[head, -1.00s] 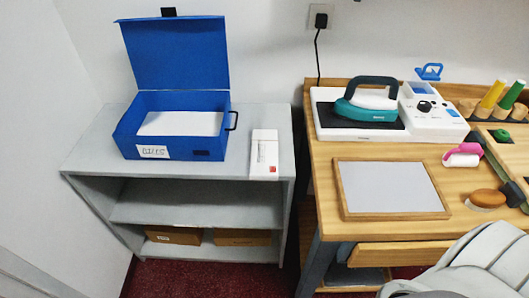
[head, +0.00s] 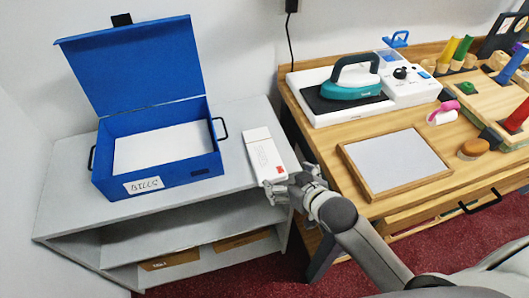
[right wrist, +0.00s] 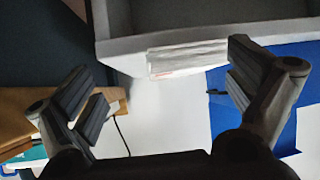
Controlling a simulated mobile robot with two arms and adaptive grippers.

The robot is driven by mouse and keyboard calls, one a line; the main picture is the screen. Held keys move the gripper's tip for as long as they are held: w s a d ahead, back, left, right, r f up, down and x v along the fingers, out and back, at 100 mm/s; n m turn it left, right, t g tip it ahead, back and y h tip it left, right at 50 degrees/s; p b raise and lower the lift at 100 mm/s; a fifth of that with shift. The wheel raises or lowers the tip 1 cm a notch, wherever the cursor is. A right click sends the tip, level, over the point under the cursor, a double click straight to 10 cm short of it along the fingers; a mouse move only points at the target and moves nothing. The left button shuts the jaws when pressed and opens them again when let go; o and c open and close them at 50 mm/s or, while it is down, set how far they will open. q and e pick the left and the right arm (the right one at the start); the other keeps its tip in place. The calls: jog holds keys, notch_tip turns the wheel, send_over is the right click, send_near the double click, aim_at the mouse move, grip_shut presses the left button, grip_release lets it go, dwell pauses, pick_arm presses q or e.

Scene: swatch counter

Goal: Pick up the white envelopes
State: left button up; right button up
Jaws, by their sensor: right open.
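The white envelopes (head: 265,156) lie in a flat stack with a small red mark, near the right front edge of the grey shelf unit's top. In the right wrist view the end of the stack (right wrist: 188,60) shows its layered edges and lies ahead, between the fingers and nearer the right one. My right gripper (head: 291,181) is open and empty, just off the stack's near end. Its two spread fingers also show in the right wrist view (right wrist: 160,66). I cannot tell whether any finger touches the stack. My left gripper is not in view.
An open blue box (head: 160,184) labelled BILLS, with white paper inside, stands left of the envelopes on the grey shelf unit (head: 70,205). Right of it, across a narrow gap, is a wooden table (head: 410,120) with a framed board (head: 396,162) and a teal iron (head: 350,88).

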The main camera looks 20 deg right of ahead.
jog(key=t, duration=0.1)
send_near(264, 152)
jog(key=shift+w+f+y, duration=0.4)
jog(key=shift+w+f, duration=0.4)
jog(key=shift+w, duration=0.35)
jog(key=shift+w+a+f, duration=0.1)
jog(key=shift+w+f, duration=0.15)
jog(key=shift+w, duration=0.15)
jog(key=shift+w+a+f, duration=0.15)
jog(key=shift+w+f, duration=0.05)
jog(key=shift+w, duration=0.3)
jog(key=shift+p+x, duration=0.35)
jog(key=shift+x, duration=1.75)
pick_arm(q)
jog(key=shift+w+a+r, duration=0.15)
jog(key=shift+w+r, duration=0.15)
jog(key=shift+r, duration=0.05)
pick_arm(e)
jog(key=shift+c, duration=0.3)
jog(key=c, duration=0.9)
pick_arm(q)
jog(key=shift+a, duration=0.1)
pick_arm(e)
jog(key=shift+c, duration=0.5)
